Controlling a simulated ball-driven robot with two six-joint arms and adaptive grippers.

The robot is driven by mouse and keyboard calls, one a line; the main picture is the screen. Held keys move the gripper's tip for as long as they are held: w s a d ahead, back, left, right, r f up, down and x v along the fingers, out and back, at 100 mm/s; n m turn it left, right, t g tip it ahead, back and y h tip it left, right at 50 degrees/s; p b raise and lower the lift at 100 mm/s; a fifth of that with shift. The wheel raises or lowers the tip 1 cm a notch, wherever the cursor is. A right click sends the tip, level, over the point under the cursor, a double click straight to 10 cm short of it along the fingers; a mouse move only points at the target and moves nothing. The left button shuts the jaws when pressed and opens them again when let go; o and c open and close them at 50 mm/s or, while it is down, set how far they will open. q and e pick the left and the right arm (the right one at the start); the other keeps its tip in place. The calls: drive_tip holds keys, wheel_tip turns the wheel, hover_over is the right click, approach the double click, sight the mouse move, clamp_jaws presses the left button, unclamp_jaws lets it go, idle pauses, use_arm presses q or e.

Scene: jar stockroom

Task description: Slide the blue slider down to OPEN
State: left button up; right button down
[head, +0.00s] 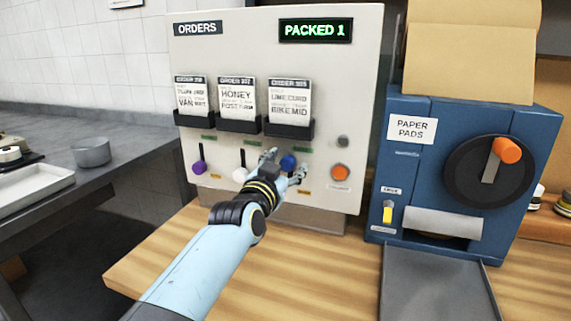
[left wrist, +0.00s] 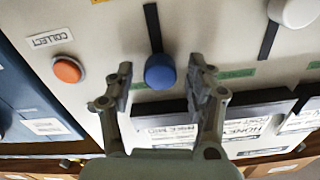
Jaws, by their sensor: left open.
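The blue slider (head: 288,162) is a round knob on the cream orders panel, below the right-hand order card. In the left wrist view the blue knob (left wrist: 160,72) is at the green-label end of its dark vertical slot (left wrist: 152,28), which is its upper end. My left gripper (head: 284,166) is open at the panel, with a finger on each side of the knob. In the left wrist view its fingertips (left wrist: 161,75) straddle the knob with gaps on both sides. My right gripper is out of view.
A white slider knob (head: 239,174) and a purple one (head: 198,167) sit to the left. An orange COLLECT button (head: 340,172) is to the right. A blue paper pads machine (head: 470,125) stands beside the panel. Card holders (head: 289,129) are just above the knobs.

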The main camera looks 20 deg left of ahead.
use_arm(q)
clamp_jaws()
idle(0.4)
wheel_tip(320, 180, down, 6)
drive_tip(key=b, duration=0.5)
drive_tip(key=shift+r+b, duration=0.15)
drive_tip(key=shift+b, duration=0.2)
drive_tip(key=shift+c, duration=1.3)
unclamp_jaws()
drive_tip(key=shift+o, duration=1.3)
